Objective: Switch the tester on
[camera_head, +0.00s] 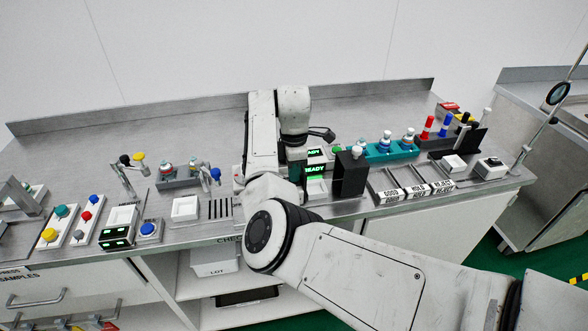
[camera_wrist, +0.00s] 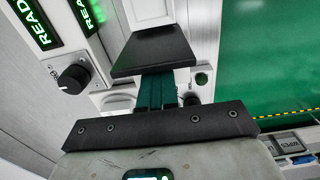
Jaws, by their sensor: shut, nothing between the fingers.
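A unit with a lit green READY display (camera_head: 314,169) stands mid-bench behind my arm in the head view. In the wrist view, two READY displays (camera_wrist: 36,22) show at upper left. A black knob (camera_wrist: 74,77) with a small pale mark sits on a white panel below them. My gripper (camera_wrist: 156,70) is shut and empty, right of the knob and apart from it in the picture. In the head view my arm hides much of this area. I cannot tell which control is the tester's switch.
A tall black box (camera_head: 350,174) stands just right of the READY unit. Trays marked GOOD, HOLD and REJECT (camera_head: 414,188) lie further right. A teal rack (camera_head: 388,151) is behind them. Button panels (camera_head: 88,215) and a white square tray (camera_head: 186,208) are at left.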

